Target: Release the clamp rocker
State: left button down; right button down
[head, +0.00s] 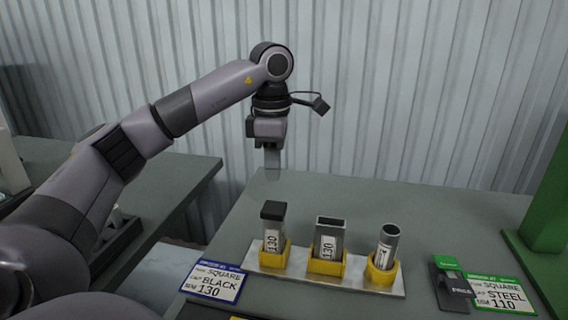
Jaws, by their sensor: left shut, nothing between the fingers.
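A small black rocker (454,287) with a green-marked far end and pale lettering sits at the right of the table; it looks like the clamp rocker. I cannot tell which side is pressed down. My left gripper (272,174) points straight down, shut and empty, above the table's far left part. It is well to the left of the rocker and apart from it. My right gripper is not in view.
Three upright metal tubes stand in yellow holders on a pale plate (262,264): a black-capped square one (272,236), an open rectangular one (328,240) and a round one (386,246). Label cards (213,282) (497,293) flank them. A green post (549,200) stands at right.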

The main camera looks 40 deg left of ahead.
aim_at(459, 286)
jog(key=k, duration=1)
